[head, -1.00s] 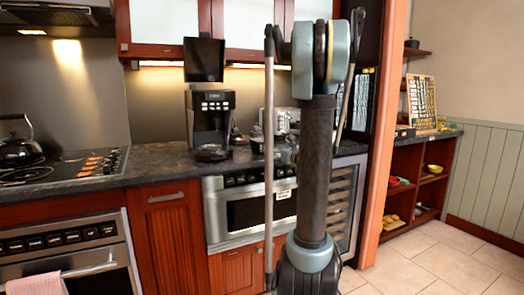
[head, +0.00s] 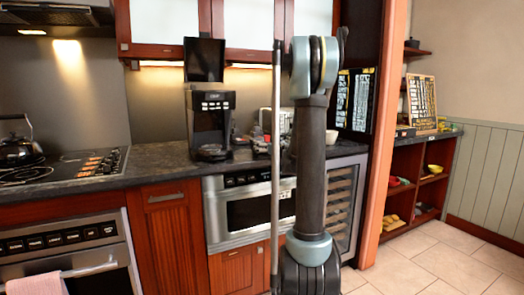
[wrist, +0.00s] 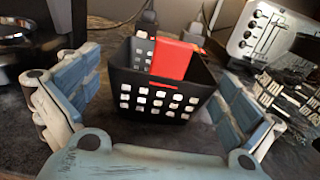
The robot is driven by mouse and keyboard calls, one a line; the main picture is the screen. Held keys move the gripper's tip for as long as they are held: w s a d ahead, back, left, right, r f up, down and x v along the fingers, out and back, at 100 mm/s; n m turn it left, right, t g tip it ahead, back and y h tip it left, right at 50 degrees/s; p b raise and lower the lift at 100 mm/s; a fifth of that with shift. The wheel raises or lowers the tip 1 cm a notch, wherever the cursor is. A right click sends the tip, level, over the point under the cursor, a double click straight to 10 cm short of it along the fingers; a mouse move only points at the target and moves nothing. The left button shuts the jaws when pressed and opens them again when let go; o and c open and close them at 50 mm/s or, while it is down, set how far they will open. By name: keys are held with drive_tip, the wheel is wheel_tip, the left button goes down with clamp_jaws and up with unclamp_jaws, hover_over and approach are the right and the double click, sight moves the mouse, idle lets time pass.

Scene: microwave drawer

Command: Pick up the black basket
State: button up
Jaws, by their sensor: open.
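The black basket (wrist: 158,97) stands upright on the dark counter in the wrist view, with rows of pale openings in its front wall. A red flat-sided item (wrist: 173,58) rises from inside it or just behind its front; I cannot tell what it is. My gripper (wrist: 155,88) is open and empty, with one blue-grey finger to the left of the basket and one to the right. There is visible space between each finger and the basket. In the head view my own arm hides the gripper and most of that part of the counter.
A silver toaster (wrist: 270,35) stands behind the basket on the right, with a dark slotted item (wrist: 288,88) near it. A black coffee maker (head: 211,120) stands on the counter to the left.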

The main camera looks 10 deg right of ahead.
sight(258, 139)
drive_tip(key=x, duration=0.5)
drive_tip(key=shift+d+r, duration=0.1)
drive_tip(key=shift+c, duration=0.2)
drive_tip(key=c, duration=0.8)
drive_tip(key=shift+o, duration=0.2)
drive_tip(key=shift+r, duration=0.1)
